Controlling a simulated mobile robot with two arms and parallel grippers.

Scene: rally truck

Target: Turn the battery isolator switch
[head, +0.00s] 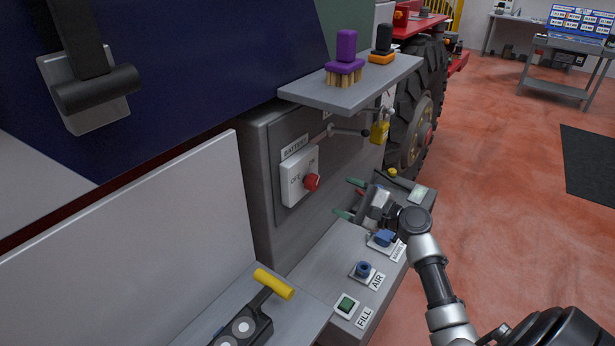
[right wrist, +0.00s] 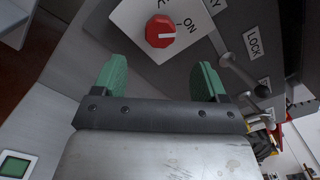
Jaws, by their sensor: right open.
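The battery isolator switch is a red knob (head: 312,182) on a white plate (head: 297,178) marked BATTERY and OFF, fixed to a grey panel in the head view. In the right wrist view the red knob (right wrist: 160,31) sits ahead of the fingers, with ON readable beside it. My right gripper (head: 350,198) has green fingertips and is open and empty. It is to the right of the knob and slightly below it in the head view, apart from it. In the right wrist view my right gripper (right wrist: 162,80) has its fingers wide apart. My left gripper is not in view.
A grey shelf (head: 330,94) with a purple brush (head: 345,66) and an orange-black brush (head: 382,48) juts out above the switch. A yellow padlock (head: 379,132) hangs right of it. Below is a console with a blue AIR knob (head: 363,269) and green FILL button (head: 346,305).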

